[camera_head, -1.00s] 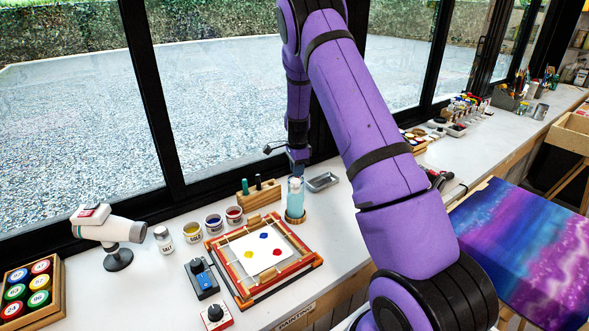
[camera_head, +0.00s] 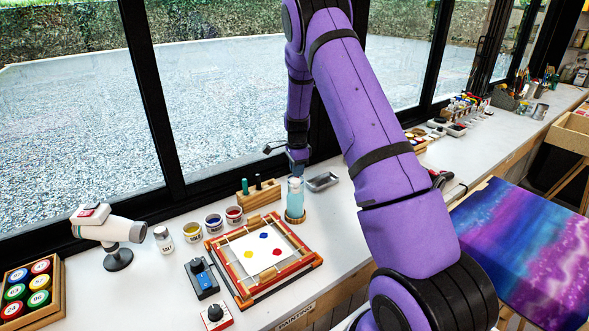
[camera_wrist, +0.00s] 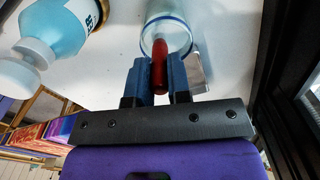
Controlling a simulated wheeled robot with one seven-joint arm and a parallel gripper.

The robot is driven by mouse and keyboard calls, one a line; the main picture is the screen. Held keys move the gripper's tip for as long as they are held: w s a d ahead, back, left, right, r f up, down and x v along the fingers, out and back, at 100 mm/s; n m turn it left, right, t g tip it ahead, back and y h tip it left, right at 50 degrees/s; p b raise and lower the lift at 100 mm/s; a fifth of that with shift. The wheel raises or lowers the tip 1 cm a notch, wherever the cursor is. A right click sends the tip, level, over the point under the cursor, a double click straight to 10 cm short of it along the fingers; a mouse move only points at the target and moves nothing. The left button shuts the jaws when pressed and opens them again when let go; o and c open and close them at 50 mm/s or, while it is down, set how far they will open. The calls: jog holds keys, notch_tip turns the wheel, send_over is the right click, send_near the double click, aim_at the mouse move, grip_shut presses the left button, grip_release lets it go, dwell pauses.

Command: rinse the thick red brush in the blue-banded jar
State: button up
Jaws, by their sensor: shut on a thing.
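In the wrist view my gripper (camera_wrist: 162,70) is shut on the red brush (camera_wrist: 159,66), whose thick red handle lies between the two blue fingers. The clear jar with a blue band (camera_wrist: 167,40) is just beyond the fingertips, and the brush overlaps its rim in the picture. I cannot tell whether the brush is inside the jar or in front of it; its bristles are not visible. In the head view my gripper (camera_head: 298,165) is small, near the window behind the light-blue bottle. I cannot make out the brush or the jar there.
The light-blue bottle (camera_head: 295,196) stands close by and also shows in the wrist view (camera_wrist: 62,28). A wooden rack (camera_head: 259,195) with a green and a dark handle is to its left. A metal tray (camera_head: 322,182) lies right. A red-edged frame (camera_head: 290,278) lies in front.

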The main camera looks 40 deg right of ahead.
jog(key=shift+w+a+f, duration=0.25)
jog(key=shift+a, duration=0.05)
jog(key=shift+s+d+r, duration=0.25)
jog(key=shift+d, duration=0.1)
jog(key=shift+w+d+r, duration=0.2)
jog(key=shift+d+r, duration=0.1)
jog(key=shift+d, duration=0.05)
jog(key=shift+a+f, duration=0.5)
jog(key=shift+a, duration=0.15)
jog(key=shift+s+d+r, duration=0.2)
jog(key=shift+d, duration=0.1)
jog(key=shift+w+d+r, duration=0.2)
jog(key=shift+d+r, duration=0.05)
jog(key=shift+d, duration=0.1)
jog(key=shift+w+a+r, duration=0.1)
jog(key=shift+a+r, duration=0.1)
jog(key=shift+r, duration=1.6)
jog(key=shift+w+a+r, duration=0.1)
jog(key=shift+a+r, duration=0.05)
jog(key=shift+r, duration=1.6)
